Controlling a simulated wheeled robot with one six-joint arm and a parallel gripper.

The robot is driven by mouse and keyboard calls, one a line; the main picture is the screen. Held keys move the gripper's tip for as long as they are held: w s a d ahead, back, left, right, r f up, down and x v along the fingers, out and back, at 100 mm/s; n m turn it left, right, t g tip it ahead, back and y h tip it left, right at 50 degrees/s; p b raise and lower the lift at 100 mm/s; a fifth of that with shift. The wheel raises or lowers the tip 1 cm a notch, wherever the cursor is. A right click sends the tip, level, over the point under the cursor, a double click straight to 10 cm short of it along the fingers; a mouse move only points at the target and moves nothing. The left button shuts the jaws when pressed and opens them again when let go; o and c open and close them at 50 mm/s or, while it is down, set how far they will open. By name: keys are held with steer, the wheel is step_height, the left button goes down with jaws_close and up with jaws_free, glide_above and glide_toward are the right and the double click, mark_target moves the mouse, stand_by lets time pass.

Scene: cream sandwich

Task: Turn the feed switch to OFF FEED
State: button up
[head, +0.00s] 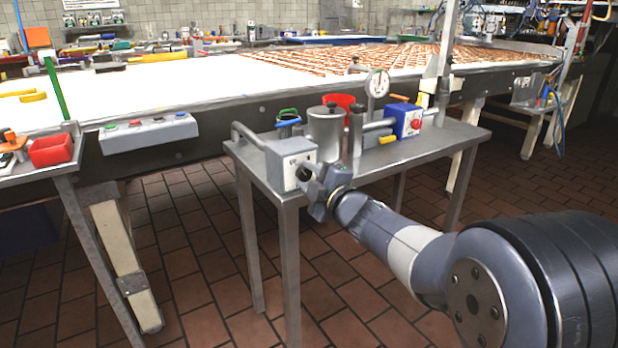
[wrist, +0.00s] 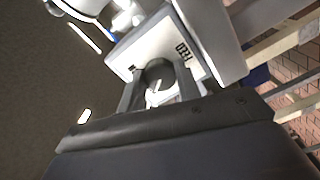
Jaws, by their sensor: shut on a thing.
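The feed switch is a light grey box (head: 288,163) on the near left part of the small steel table. In the wrist view its pale face (wrist: 150,48) carries dark lettering, tilted in the picture; one label ends in what looks like FEED, the other is too small to read. A dark round knob (wrist: 158,70) sits on this face between my fingers. My gripper (head: 309,173) reaches the front of the box from the right; in the wrist view its two fingers (wrist: 158,88) are shut on the knob. The knob's exact pointing direction is hard to tell.
Behind is the long white conveyor (head: 160,85). The tiled floor in front is clear.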

steer(key=o, duration=1)
steer(key=shift+s+d, duration=0.1)
steer(key=p+v, duration=0.2)
steer(key=v, duration=0.8)
steer(key=shift+s+d, duration=0.2)
steer(key=shift+s, duration=0.05)
